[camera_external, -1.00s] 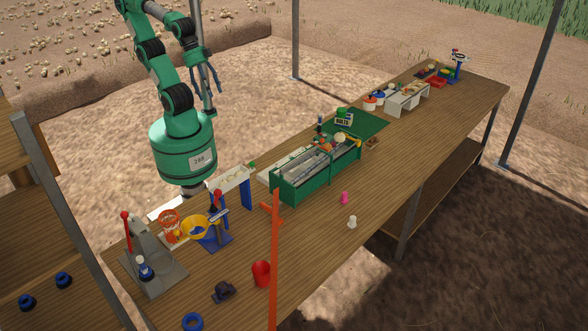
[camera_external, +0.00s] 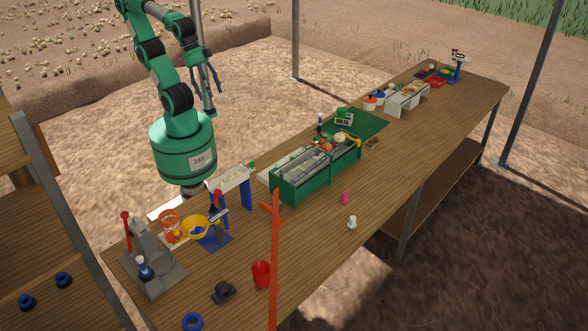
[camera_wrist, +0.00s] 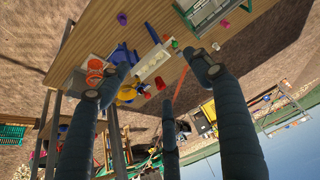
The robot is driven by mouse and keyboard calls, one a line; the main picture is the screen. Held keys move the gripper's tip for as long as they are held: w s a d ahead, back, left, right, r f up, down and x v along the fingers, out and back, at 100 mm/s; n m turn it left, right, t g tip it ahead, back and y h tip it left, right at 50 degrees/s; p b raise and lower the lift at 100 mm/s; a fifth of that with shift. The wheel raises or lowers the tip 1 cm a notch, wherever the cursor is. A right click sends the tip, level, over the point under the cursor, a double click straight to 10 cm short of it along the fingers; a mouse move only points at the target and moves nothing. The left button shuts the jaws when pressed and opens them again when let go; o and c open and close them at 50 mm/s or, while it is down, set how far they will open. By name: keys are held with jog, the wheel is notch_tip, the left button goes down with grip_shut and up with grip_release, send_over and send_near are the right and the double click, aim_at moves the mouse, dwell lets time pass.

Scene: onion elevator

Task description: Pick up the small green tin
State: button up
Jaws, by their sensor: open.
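A small green object (camera_external: 252,165), perhaps the green tin, is at the right end of the white raised rack on the wooden bench. It is too small to make out clearly. In the wrist view a small green object (camera_wrist: 175,44) also shows beside the white rack. My gripper (camera_external: 208,78) hangs at the end of the raised arm, behind the bench and well away from the green object. Its fingers are spread and empty. The wrist view shows my gripper (camera_wrist: 165,85) with dark fingers apart and nothing between them.
The white rack (camera_external: 230,180) stands on blue legs. A green divided box (camera_external: 300,185) is to its right, and a yellow bowl (camera_external: 195,228) to its left. A red cup (camera_external: 262,273) and a pink piece (camera_external: 345,198) stand nearer the front. The bench's right front is mostly clear.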

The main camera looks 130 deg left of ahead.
jog(key=shift+o, duration=0.5)
jog(key=w+a+r+n+g+y+p, duration=0.1)
jog(key=w+a+r, duration=0.1)
jog(key=w+a, duration=0.6)
jog(key=w+a+r+g, duration=0.1)
jog(key=w+a+r, duration=0.2)
jog(key=w+a, duration=0.55)
jog(key=w+a+f, duration=0.2)
jog(key=w+a, duration=0.1)
jog(key=a, duration=0.5)
jog(key=w+a+f+n+g, duration=0.1)
jog(key=w+a, duration=0.1)
jog(key=a, duration=0.5)
jog(key=w+a+f, duration=0.2)
jog(key=w+a, duration=0.1)
jog(key=a, duration=0.5)
jog(key=s+a+f+n+p, duration=0.1)
jog(key=a+f, duration=0.5)
jog(key=a, duration=0.6)
jog(key=s+a+f+n+p, duration=0.15)
jog(key=a+f, duration=0.35)
jog(key=a, duration=0.7)
jog(key=s+a+f, duration=0.6)
jog(key=a+f, duration=0.2)
jog(key=a, duration=0.1)
jog(key=s+a+f+g, duration=0.1)
jog(key=s+a+f, duration=0.6)
jog(key=a, duration=0.3)
jog(key=shift+f, duration=0.45)
